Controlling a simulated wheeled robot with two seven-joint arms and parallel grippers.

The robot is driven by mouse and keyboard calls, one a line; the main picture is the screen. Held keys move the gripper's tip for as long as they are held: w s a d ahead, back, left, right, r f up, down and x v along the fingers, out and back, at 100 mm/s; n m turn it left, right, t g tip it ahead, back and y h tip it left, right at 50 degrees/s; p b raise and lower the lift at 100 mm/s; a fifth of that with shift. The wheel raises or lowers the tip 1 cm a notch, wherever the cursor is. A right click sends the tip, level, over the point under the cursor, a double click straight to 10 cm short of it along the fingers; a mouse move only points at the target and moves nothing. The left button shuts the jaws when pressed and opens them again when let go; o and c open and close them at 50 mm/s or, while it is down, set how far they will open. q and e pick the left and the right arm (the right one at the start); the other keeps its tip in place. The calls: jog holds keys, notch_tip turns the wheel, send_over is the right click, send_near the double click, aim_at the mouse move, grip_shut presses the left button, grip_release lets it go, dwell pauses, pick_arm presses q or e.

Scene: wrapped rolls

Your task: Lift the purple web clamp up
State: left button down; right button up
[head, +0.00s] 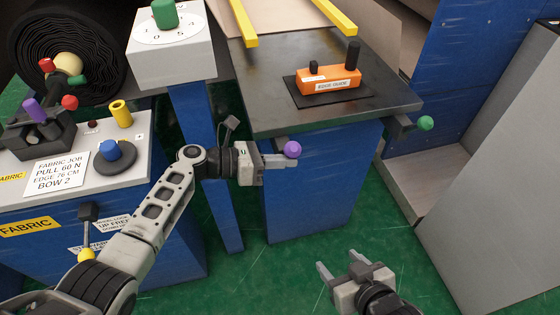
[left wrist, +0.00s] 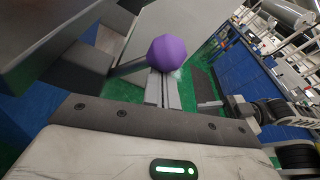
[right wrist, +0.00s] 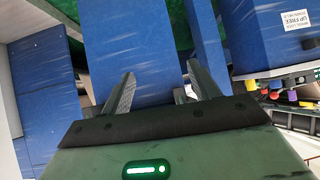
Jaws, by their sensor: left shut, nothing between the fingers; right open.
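A purple ball knob (head: 292,149) shows at the front left of the dark-topped table, right at the tips of my left gripper (head: 292,161). In the left wrist view the purple knob (left wrist: 167,52) sits just past the closed fingers (left wrist: 163,88). The left gripper is shut with nothing between its fingers; whether the tips touch the knob I cannot tell. The knob's arm is mostly hidden in the head view. My right gripper (head: 349,268) is open and empty, low over the green floor. It also shows open in the right wrist view (right wrist: 160,85).
The dark table (head: 390,97) carries an orange edge guide (head: 328,80). A green ball knob (head: 425,123) sticks out at its right corner. A panel (head: 135,155) at the left holds yellow and blue knobs, beside another purple handle (head: 34,109). Green floor is clear around my right gripper.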

pick_arm(q)
jog(key=shift+r, duration=0.25)
notch_tip(320, 180, down, 5)
jog(key=s+b, duration=0.1)
jog(key=b, duration=0.2)
jog(key=r+p+v, duration=0.1)
jog(key=v, duration=0.8)
jog(key=shift+s, duration=0.25)
jog(key=shift+a, duration=0.1)
